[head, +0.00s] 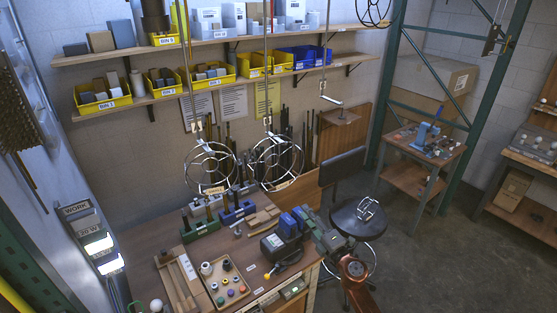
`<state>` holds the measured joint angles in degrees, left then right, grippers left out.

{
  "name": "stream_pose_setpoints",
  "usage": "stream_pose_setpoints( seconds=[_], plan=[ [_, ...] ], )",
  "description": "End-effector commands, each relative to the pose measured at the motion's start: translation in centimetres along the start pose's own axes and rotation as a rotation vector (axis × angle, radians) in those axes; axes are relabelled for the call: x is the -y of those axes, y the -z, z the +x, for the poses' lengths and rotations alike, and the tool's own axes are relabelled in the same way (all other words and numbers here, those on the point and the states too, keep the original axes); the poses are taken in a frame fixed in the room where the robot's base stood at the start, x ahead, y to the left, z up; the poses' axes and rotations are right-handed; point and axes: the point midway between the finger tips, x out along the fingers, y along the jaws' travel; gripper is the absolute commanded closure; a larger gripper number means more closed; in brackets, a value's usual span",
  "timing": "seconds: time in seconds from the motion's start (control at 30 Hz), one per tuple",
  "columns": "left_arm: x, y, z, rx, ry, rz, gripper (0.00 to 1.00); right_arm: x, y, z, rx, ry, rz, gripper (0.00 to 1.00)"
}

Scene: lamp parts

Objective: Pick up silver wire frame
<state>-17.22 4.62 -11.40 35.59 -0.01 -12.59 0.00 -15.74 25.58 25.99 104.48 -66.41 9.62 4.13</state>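Two round silver wire frames hang side by side over the workbench, one on the left (211,167) and one on the right (278,163), each below a thin rod. A smaller silver wire-like piece (369,209) lies on the black stool seat; I cannot tell whether it is a frame of the same kind. My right arm comes in from the bottom, and its gripper (308,216) is low over the bench's right end, beside blue blocks. It is apart from the hanging frames. Its fingers are too small and dark to read. My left gripper is out of view.
The workbench (140,245) holds a tray of small coloured parts (225,284), a green block holder (201,230), a blue one (238,212) and a black box (281,243). The stool (345,222) stands at its right. Shelves with bins are behind. Floor at right is clear.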

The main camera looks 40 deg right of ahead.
Motion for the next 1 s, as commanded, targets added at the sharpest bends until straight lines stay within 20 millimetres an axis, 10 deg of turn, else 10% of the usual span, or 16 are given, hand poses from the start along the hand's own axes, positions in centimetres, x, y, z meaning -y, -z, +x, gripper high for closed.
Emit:
stream_pose_setpoints(
  seconds=[0.1, 0.3, 0.6, 1.0],
  plan=[
    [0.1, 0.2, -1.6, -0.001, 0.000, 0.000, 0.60, -11.7, 2.5, 0.2, -0.114, -0.115, -0.330, 0.76],
    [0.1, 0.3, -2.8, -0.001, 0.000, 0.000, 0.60, -19.5, 4.4, -0.3, -0.205, -0.100, -0.859, 0.76],
    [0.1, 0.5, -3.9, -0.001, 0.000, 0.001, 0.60, -24.4, 0.5, -1.2, -0.128, 0.082, -1.326, 0.76],
    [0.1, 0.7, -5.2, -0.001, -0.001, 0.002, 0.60, -24.9, -0.7, 1.5, -0.096, 0.128, -1.389, 0.76]
  ],
)
